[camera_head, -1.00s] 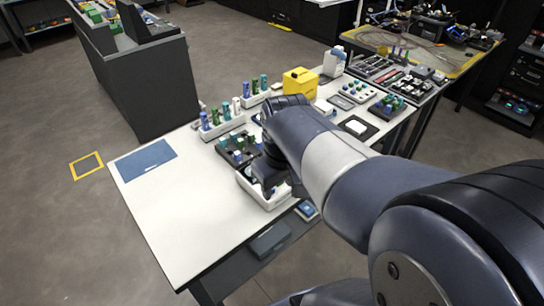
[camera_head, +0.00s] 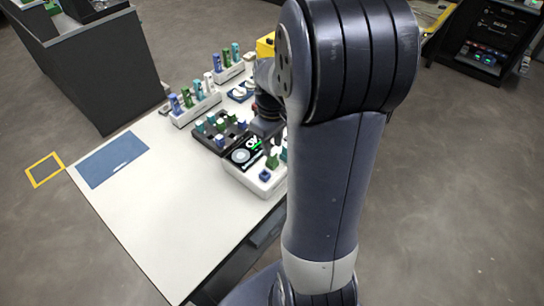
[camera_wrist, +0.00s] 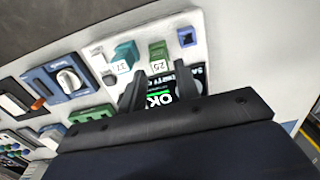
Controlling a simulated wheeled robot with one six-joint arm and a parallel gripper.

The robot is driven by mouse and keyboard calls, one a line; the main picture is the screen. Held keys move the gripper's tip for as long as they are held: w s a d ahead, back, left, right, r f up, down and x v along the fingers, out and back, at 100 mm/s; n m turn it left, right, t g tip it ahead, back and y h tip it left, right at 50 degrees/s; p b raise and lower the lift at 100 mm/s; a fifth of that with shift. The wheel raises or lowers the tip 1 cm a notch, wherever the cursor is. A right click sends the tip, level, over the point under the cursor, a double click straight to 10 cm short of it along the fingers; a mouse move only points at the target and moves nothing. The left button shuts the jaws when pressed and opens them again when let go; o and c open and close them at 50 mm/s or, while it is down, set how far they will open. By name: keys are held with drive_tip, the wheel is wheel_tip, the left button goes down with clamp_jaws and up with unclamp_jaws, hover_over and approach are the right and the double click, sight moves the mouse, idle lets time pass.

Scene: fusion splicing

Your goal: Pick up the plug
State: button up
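Several small plugs stand on a white device with a lit screen (camera_head: 247,152) reading "OK". They are a green plug (camera_head: 272,161), a blue plug (camera_head: 265,175) and a teal plug partly hidden by my arm. In the wrist view I see the green plug (camera_wrist: 158,52), marked 25, the teal plug (camera_wrist: 123,57), marked 37, and the blue plug (camera_wrist: 187,36). Which one the task means cannot be told. My gripper (camera_wrist: 158,77) is open, with its two fingers apart and the green plug ahead between them. Nothing appears held; contact cannot be told.
A dark tray (camera_head: 220,133) with small blocks lies beside the device. White racks (camera_head: 196,108) of blue and green cylinders stand behind it. A blue mat (camera_head: 112,158) lies on the white table, whose front left is clear. My arm hides the table's right side.

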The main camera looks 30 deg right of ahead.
drive_tip(key=shift+w+f, duration=0.15)
drive_tip(key=shift+f, duration=2.2)
drive_tip(key=shift+c, duration=0.5)
drive_tip(key=c, duration=0.5)
wheel_tip(320, 180, up, 10)
drive_tip(key=shift+r, duration=0.1)
